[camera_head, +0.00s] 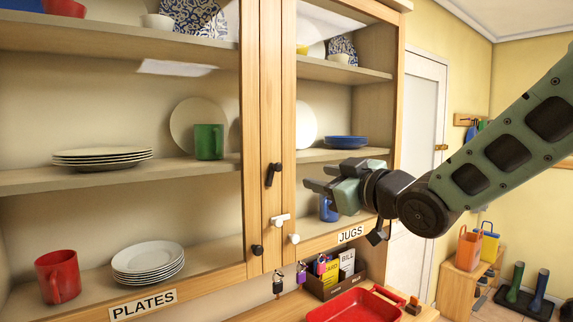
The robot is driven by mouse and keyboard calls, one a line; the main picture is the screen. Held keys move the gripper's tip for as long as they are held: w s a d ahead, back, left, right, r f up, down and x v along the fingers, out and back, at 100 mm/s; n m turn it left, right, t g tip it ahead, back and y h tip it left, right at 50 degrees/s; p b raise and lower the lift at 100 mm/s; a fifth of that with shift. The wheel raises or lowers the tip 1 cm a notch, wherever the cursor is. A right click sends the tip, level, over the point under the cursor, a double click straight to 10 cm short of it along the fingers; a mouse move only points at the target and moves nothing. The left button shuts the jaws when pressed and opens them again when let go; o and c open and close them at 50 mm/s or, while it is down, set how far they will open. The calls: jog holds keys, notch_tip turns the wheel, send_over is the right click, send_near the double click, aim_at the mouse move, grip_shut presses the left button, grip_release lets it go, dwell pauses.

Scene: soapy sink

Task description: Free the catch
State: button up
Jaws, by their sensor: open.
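Two catch-like fittings sit on the meeting wooden stiles of the cabinet doors. The upper one is a black catch (272,174), tilted, with a bent arm. Below it is a white catch (280,220), a short bar lying nearly level across the seam. I cannot tell which one holds the doors. My gripper (318,178) is open and empty. Its fingers point left towards the stiles, to the right of the black catch and apart from it in the picture. The left door (252,110) and right door (288,110) appear closed.
A black knob (257,250) and a white knob (293,238) sit below the catches. Plates (148,260) and mugs stand on the shelves. Padlocks (278,283), a dark box (338,284) and a red tray (355,306) are below. The open room lies right.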

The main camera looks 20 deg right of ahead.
aim_at(279, 168)
jog(key=p+x, duration=0.5)
jog(key=x, duration=0.7)
jog(key=shift+w+a+p, duration=0.2)
jog(key=shift+w+p, duration=0.1)
jog(key=shift+p, duration=0.1)
jog(key=shift+w+a+f, duration=0.1)
jog(key=shift+w+a, duration=0.1)
jog(key=shift+w, duration=0.45)
grip_shut()
